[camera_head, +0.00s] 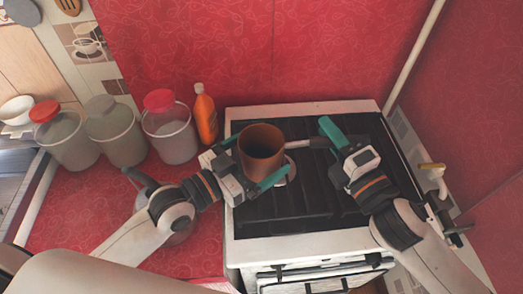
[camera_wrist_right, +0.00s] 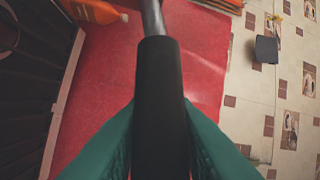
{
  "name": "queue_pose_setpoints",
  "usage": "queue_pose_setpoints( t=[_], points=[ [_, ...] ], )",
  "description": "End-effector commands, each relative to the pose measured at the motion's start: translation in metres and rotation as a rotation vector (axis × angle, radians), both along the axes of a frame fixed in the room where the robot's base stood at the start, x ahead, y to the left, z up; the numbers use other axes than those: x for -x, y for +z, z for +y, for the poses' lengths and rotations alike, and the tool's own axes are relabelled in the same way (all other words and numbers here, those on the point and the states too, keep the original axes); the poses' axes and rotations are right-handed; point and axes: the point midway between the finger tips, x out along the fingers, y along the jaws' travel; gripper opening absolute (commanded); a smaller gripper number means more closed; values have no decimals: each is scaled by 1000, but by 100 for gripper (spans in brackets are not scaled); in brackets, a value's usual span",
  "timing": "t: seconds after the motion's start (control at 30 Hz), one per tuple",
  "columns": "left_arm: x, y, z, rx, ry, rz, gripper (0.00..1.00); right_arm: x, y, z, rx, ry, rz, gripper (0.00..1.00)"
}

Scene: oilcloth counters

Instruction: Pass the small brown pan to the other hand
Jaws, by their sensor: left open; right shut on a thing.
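The small brown pan (camera_head: 261,150) is held upright above the stove, its handle pointing right. My right gripper (camera_head: 331,142) is shut on that handle. In the right wrist view, the black handle grip (camera_wrist_right: 160,95) runs between the teal fingers of my right gripper (camera_wrist_right: 160,130), and its metal shaft continues beyond. My left gripper (camera_head: 248,162) is open, with one teal finger behind the pan's left side and the other at its lower front right. Whether these fingers touch the pan cannot be told. The pan's bowl is out of the wrist view.
The white stove (camera_head: 300,246) with a dark top lies below both grippers. An orange bottle (camera_head: 205,115) and several lidded jars (camera_head: 168,128) stand on the red counter (camera_head: 85,200) at left. A grey kettle (camera_head: 135,176) is partly hidden behind my left arm. Red walls close the back and right.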

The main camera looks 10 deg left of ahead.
Motion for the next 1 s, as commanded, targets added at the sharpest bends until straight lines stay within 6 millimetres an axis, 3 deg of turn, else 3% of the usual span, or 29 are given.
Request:
queue_pose_setpoints(
  t=[0.4, 0.8, 0.83, 1.0],
  points=[
    [-6, 0, -5, -1, -1, -1, 100, 0, 2, 0, -5, 3, -3, 0],
    [-5, 0, -6, 0, -3, 0, 35, 0, 2, 0, -5, 2, -3, 0],
    [-5, 3, -6, 4, -3, -5, 32, 0, 3, 0, -5, 2, -3, 25],
    [-5, 2, -6, 4, -3, -5, 32, 0, 2, 0, -3, 1, -2, 49]
  ],
)
